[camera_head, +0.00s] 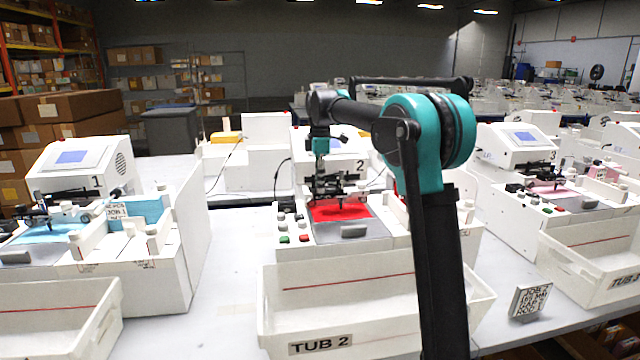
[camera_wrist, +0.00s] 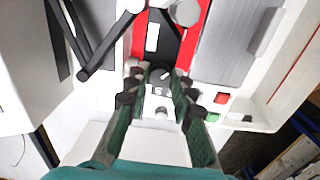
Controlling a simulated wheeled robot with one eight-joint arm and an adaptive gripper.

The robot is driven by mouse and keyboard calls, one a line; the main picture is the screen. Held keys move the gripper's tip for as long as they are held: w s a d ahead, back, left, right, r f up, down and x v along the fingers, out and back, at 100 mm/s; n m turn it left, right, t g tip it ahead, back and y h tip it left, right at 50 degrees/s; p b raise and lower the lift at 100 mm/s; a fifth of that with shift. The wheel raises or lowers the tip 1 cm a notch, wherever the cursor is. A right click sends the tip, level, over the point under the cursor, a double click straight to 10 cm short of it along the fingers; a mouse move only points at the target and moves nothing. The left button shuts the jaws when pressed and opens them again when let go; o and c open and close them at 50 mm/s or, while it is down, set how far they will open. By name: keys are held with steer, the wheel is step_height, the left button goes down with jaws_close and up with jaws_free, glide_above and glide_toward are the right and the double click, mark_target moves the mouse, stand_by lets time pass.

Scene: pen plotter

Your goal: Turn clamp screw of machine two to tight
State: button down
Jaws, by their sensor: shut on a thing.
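Machine two (camera_head: 345,140) is a white plotter marked 2, with a red sheet (camera_head: 345,213) on its grey bed. My gripper (camera_head: 328,192) reaches down over the far edge of that sheet. In the wrist view the gripper (camera_wrist: 160,80) has its fingertips on either side of a small dark knob with a white pointer line, which appears to be the clamp screw (camera_wrist: 159,76). The fingers are shut on it. In the head view the screw is hidden by the gripper. The red sheet also shows in the wrist view (camera_wrist: 194,48), beyond the fingertips.
Green and red buttons (camera_head: 303,238) sit on the panel left of the bed. White tub 2 (camera_head: 330,344) stands in front. Machine one (camera_head: 85,165) is at left and machine three (camera_head: 515,145) at right. A small lettered sign (camera_head: 530,300) stands right of tub 2.

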steer(key=m, duration=0.9)
steer(key=shift+m, duration=0.4)
steer(key=m, duration=0.4)
steer(key=shift+m, duration=2.8)
steer(key=c, duration=1.3)
jaws_free()
